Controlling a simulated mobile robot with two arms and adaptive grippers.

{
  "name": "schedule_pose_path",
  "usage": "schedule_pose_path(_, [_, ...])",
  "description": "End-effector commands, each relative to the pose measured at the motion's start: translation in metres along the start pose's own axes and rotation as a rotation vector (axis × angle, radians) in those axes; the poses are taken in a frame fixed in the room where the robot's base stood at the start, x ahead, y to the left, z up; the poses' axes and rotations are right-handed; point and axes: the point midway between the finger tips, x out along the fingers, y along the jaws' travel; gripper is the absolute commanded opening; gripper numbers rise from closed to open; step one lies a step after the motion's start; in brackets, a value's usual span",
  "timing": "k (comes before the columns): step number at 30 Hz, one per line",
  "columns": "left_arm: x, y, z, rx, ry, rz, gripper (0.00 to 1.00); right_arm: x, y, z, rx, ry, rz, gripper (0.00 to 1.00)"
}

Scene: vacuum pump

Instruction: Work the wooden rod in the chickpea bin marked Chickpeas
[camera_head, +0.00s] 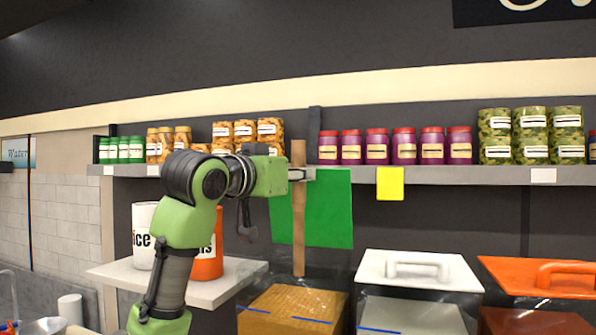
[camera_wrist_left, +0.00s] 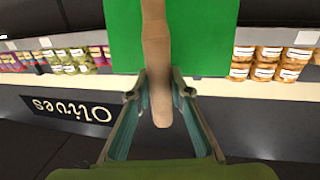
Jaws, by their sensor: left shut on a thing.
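The long wooden rod (camera_head: 298,225) stands upright in the head view. My left gripper (camera_head: 302,174) is shut on its upper part, with a short end of the rod above the fingers. The wrist view, which looks upside down, shows the rod (camera_wrist_left: 156,45) between the two fingers of my left gripper (camera_wrist_left: 161,85). The rod's lower end meets the back of a clear-walled bin (camera_head: 290,308) with tan-brown contents. I cannot tell how deep it goes in. No Chickpeas label is readable on this bin. My right gripper is not in view.
A white-lidded bin (camera_head: 418,270) and an orange-lidded bin (camera_head: 540,276) stand to the right. A shelf (camera_head: 450,175) of jars runs behind, with a green sheet (camera_head: 330,212) hanging from it. White and orange containers stand on a ledge (camera_head: 205,290) at left.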

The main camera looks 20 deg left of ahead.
Motion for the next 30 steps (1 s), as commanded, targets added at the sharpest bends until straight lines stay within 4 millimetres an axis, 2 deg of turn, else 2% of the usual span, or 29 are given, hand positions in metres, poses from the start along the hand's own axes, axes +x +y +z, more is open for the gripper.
schedule_pose_path(1, [0.000, 0.000, 0.009, 0.000, 0.001, 0.000, 0.00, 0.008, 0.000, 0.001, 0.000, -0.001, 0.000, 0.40])
schedule_pose_path(12, [0.000, 0.000, 0.046, 0.000, 0.001, -0.001, 0.00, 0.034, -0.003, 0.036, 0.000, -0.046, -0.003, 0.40])
schedule_pose_path(30, [0.000, 0.000, 0.105, 0.001, 0.001, 0.000, 0.00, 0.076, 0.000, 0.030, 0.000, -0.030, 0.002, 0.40])
